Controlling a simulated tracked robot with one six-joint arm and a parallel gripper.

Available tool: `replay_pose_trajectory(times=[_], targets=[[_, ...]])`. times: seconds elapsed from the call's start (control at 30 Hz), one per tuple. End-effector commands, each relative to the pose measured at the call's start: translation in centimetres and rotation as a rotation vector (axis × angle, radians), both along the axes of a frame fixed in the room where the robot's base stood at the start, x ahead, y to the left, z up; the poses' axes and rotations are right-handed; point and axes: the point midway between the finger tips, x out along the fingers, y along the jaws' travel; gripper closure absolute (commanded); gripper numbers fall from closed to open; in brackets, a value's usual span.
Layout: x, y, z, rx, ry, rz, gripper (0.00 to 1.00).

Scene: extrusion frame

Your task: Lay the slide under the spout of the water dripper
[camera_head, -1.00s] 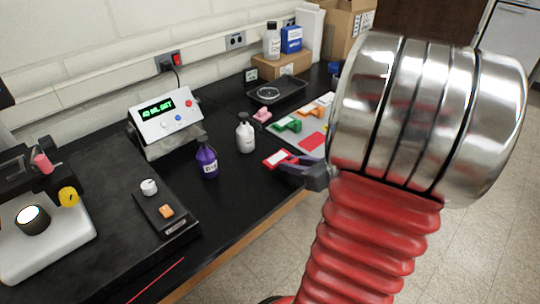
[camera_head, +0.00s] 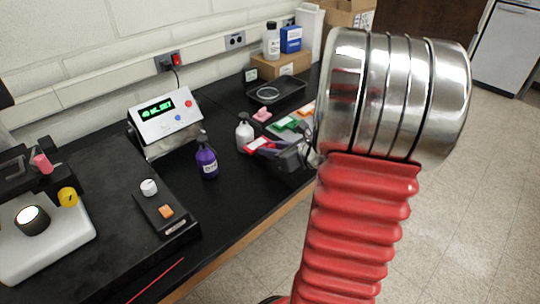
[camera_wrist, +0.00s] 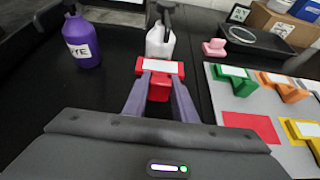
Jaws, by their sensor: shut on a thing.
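A red slide piece (camera_wrist: 160,88) with a white top strip is between the finger ends of my gripper (camera_wrist: 158,78), which is shut on it. In the head view the slide (camera_head: 257,144) is above the bench beside a white pump bottle (camera_head: 244,134). In the wrist view the white bottle (camera_wrist: 160,42) stands just beyond the slide, with its dark pump head above. A purple pump bottle (camera_wrist: 80,42) marked DYE stands to the left. I cannot read a label on the white bottle, so I cannot confirm that it is the water dripper.
Green (camera_wrist: 232,80), orange (camera_wrist: 285,88) and yellow (camera_wrist: 303,132) pieces sit on a grey mat at right, near a bare red patch (camera_wrist: 250,127). A pink piece (camera_head: 262,114), a black tray (camera_head: 275,93) and a display box (camera_head: 166,116) stand behind. Black bench is clear in front of the bottles.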

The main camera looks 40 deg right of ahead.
Motion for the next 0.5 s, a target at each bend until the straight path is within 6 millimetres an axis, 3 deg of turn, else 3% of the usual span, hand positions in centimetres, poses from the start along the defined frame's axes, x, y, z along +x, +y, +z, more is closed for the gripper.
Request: replay_pose_trajectory(times=[0.13,0.33,0.5], targets=[[1.1,0.1,0.0,0.0,0.0,0.002,0.97],[0.9,0.1,-2.7,0.004,0.001,0.0,0.97],[1.0,0.1,-3.5,0.001,0.0,0.0,0.97]])
